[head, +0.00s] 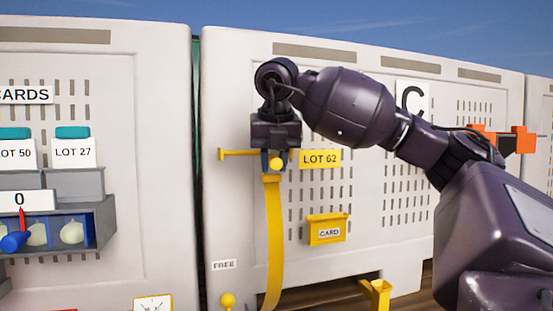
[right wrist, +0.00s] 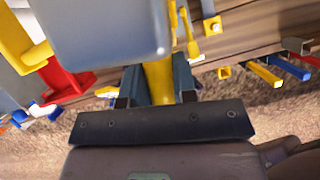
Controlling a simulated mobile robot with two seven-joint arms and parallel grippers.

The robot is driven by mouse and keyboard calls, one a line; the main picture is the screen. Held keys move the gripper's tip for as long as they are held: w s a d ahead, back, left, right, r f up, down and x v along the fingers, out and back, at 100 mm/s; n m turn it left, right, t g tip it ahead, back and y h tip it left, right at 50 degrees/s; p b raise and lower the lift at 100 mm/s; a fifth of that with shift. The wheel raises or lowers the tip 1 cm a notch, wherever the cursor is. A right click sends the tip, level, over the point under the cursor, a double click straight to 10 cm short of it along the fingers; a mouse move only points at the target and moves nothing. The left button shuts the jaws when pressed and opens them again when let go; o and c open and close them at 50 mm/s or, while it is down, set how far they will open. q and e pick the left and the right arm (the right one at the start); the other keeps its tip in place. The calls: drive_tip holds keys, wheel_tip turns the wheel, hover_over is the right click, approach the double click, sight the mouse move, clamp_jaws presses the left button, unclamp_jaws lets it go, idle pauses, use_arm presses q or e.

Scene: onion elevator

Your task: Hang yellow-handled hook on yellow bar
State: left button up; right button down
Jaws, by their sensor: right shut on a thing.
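My right gripper (head: 276,160) is in front of the pale panel, shut on a yellow piece that I take to be the hook's handle. In the right wrist view the yellow handle (right wrist: 158,85) sits between the dark fingers (right wrist: 157,78). The yellow bar (head: 238,153) sticks out to the left, level with the gripper, which covers its right part. Whether hook and bar touch is hidden. My left gripper is out of view.
A yellow LOT 62 label (head: 320,159) is just right of the gripper, with a yellow CARD box (head: 326,229) lower down. A FREE label (head: 223,265) and a yellow knob (head: 228,300) are at lower left. A grey shelf (head: 75,184) with blue bins is further left.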

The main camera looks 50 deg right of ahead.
sight(274, 180)
drive_tip(key=shift+w+f+b, duration=0.1)
drive_tip(key=shift+f+b, duration=1.4)
drive_tip(key=shift+f, duration=0.45)
drive_tip(key=c, duration=1.2)
unclamp_jaws()
drive_tip(key=shift+c, duration=0.2)
drive_tip(key=o, duration=0.4)
